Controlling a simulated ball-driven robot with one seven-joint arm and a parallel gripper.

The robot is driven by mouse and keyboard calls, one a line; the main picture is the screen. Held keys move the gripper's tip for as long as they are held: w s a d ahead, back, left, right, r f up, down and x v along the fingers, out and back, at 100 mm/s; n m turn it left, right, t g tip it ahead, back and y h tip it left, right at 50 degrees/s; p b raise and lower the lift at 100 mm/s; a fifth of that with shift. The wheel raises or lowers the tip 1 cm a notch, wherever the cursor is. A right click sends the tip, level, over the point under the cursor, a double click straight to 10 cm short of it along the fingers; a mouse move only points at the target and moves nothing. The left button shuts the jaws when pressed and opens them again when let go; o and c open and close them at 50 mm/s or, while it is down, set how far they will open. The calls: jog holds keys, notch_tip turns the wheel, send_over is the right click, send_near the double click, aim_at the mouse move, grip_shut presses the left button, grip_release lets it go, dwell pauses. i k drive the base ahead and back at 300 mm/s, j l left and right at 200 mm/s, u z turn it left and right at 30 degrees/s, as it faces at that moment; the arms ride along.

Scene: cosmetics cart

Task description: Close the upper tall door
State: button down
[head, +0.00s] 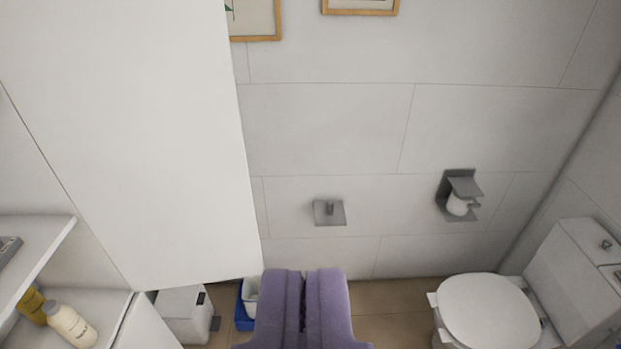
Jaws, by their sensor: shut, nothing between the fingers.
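The upper tall door (140,130) is a plain white panel that fills the left part of the head view. It stands swung out from the cabinet on the left, and open shelves (38,240) show below and left of it. My gripper (304,274) is at the bottom middle, its two purple fingers side by side and shut with nothing held. It is just right of the door's lower right corner in the picture. I cannot tell whether it touches the door. No handle shows on the visible face of the door.
A white bin (184,314) and a blue-and-white container (247,302) are on the floor. A toilet (487,308) is at the lower right. A paper holder (460,194) juts from the tiled wall.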

aim_at(132, 106)
jog(key=i+z, duration=0.15)
jog(key=i, duration=1.8)
jog(key=i+u, duration=0.25)
jog(key=u, duration=0.2)
jog(key=i+u, duration=0.25)
jog(key=u, duration=0.15)
jog(key=i+l+u, duration=0.2)
jog(key=u, duration=0.25)
jog(key=k+j, duration=0.1)
jog(key=j, duration=0.15)
jog(key=k+j+u, duration=0.1)
jog(key=j, duration=0.15)
